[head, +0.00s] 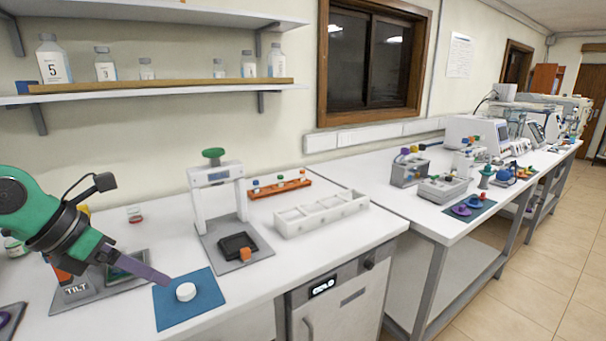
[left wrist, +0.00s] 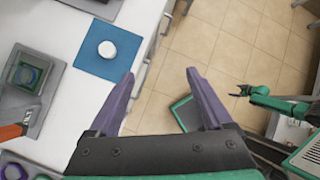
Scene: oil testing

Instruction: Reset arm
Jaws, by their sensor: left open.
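My left gripper (head: 166,280) comes in from the left in the head view, over the bench and near the blue mat (head: 208,305). In the left wrist view its two purple fingers (left wrist: 159,76) are spread apart with nothing between them. A round white lid-like piece (head: 186,292) lies on the mat, apart from the fingers. In the left wrist view the mat (left wrist: 88,62) and white piece (left wrist: 107,49) are left of the fingers. My right gripper (left wrist: 241,90) shows small at the right of that view, over the floor; its jaw state is unclear.
A white stand with a green knob (head: 213,172) stands behind the mat, beside a white divided tray (head: 320,213) and an orange rack (head: 279,189). The bench front right of the mat is clear.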

